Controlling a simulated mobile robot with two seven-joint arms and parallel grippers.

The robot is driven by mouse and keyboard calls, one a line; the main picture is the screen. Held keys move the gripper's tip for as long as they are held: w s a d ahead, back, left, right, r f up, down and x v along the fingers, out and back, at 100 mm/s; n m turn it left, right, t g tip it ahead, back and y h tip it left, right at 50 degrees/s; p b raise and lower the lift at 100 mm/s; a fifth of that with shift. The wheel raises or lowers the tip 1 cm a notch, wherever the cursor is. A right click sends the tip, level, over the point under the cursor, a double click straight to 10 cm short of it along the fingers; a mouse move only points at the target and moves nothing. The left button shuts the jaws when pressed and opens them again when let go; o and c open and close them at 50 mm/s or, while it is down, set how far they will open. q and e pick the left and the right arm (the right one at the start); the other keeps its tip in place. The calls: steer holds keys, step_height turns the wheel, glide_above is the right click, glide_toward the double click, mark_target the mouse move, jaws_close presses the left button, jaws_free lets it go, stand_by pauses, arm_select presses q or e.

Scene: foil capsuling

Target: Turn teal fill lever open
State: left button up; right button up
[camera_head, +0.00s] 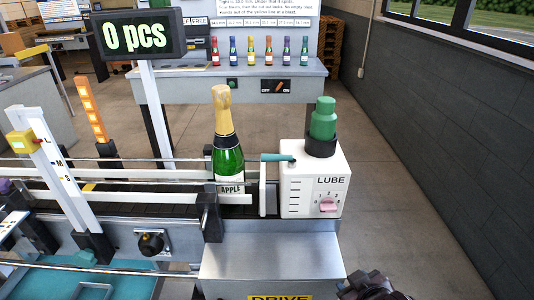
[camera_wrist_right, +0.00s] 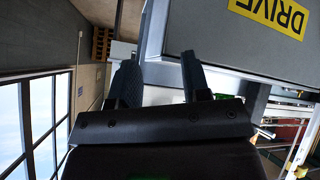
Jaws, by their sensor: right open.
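The teal lever (camera_head: 277,157) sticks out to the left from the top of the white LUBE box (camera_head: 300,208) and lies about level. Its tip is near the green bottle with the gold foil neck (camera_head: 224,120). A green oil bottle (camera_head: 322,125) stands in a black collar on the box. A pink knob (camera_head: 328,204) with a number scale is on the box front. My right gripper (camera_wrist_right: 159,58) is open and empty beside the DRIVE housing. Part of it shows low at the right in the head view (camera_head: 372,287), well apart from the lever.
The metal DRIVE housing (camera_head: 270,255) stands in front of the LUBE box. The conveyor (camera_head: 120,207) with rails runs left. A "0 pcs" display (camera_head: 136,36) stands on a post behind. The floor right of the box is clear up to the grey wall (camera_head: 440,110).

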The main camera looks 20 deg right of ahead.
steer(key=w+r+n+t, duration=0.1)
steer(key=w+r, duration=0.1)
steer(key=w+a+r+n+t, duration=0.1)
steer(key=w+r+t, duration=0.1)
steer(key=w+r, duration=0.1)
steer(key=w+a+r+n+t, duration=0.1)
steer(key=w+r, duration=0.1)
steer(key=shift+w+r+t, duration=0.25)
steer(key=shift+w+t, duration=0.05)
steer(key=w+a+r+n+t+y, duration=0.45)
steer(key=w+r+n, duration=0.2)
steer(key=r, duration=0.35)
steer(key=s+a+r+n+g+y, duration=0.1)
steer(key=a+r+n+g+y, duration=0.6)
steer(key=n, duration=0.8)
steer(key=s+a+r+n+g+y, duration=0.1)
steer(key=a+r+n+g+y, duration=0.7)
steer(key=n, duration=0.8)
steer(key=n+h, duration=0.8)
steer(key=h, duration=0.6)
glide_toward(277, 156)
steer(key=p+x, duration=0.1)
steer(key=x, duration=0.8)
steer(key=shift+w+a+r, duration=0.1)
steer(key=shift+w+a, duration=0.05)
arm_select(q)
steer(key=shift+w+a+r, duration=0.1)
steer(key=shift+a+r, duration=0.15)
steer(key=shift+r, duration=0.5)
